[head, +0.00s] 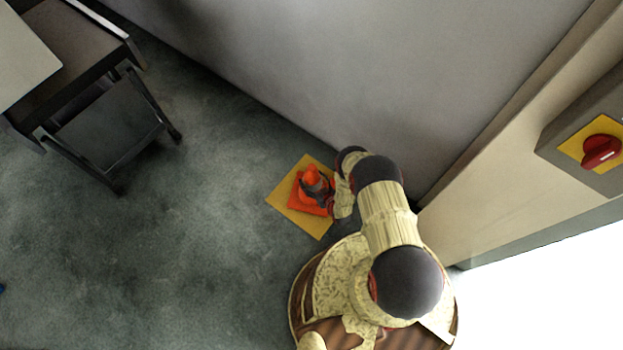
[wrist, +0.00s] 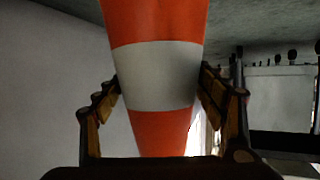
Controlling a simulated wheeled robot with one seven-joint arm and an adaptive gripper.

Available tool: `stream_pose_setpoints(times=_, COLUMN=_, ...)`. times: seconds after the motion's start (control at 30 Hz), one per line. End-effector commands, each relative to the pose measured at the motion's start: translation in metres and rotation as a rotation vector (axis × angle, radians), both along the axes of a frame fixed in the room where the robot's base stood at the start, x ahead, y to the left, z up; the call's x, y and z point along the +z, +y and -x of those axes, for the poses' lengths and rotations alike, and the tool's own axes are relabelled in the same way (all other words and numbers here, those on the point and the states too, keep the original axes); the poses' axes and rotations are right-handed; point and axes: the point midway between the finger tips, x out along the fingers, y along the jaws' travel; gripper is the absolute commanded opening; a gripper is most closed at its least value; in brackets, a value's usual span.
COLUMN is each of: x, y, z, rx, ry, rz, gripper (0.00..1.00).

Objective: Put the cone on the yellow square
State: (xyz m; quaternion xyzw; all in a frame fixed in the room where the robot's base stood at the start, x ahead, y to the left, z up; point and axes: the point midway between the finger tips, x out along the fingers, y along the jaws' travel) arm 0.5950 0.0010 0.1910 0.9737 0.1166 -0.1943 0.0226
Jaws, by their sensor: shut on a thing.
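The orange cone (head: 311,177) with its square orange base is over the yellow square (head: 284,197) on the floor in the head view. Yellow shows around the base on the sides that I can see; my arm covers the right side. I cannot tell whether the base touches the square. My gripper (head: 323,188) is at the cone's right side, shut on its body. In the wrist view the orange and white striped cone (wrist: 157,75) fills the middle between the two fingers of my gripper (wrist: 160,95).
A grey wall (head: 300,70) runs close behind the square. A beige panel with a red rotary switch (head: 601,151) on a yellow plate is at the right. A dark cart or chair (head: 105,120) stands at the upper left.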

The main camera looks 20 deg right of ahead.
Motion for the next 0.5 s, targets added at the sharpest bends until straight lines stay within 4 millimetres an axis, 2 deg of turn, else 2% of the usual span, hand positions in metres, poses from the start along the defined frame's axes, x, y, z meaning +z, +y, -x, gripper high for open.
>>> stream_pose_setpoints(times=0.03, x=0.0004, y=-0.0002, z=-0.0013, rx=0.000, ry=-0.003, rz=0.000, gripper=0.10)
stream_pose_setpoints(times=0.07, x=-0.0003, y=0.0000, z=-0.0002, rx=0.000, ry=0.000, rz=0.000, gripper=0.72)
stream_pose_setpoints(times=0.33, x=-0.0002, y=0.0000, z=-0.0004, rx=0.000, ry=0.000, rz=0.000, gripper=0.87)
stream_pose_setpoints(times=0.5, x=-0.0002, y=-0.0001, z=-0.0005, rx=0.000, ry=-0.001, rz=0.000, gripper=0.89)
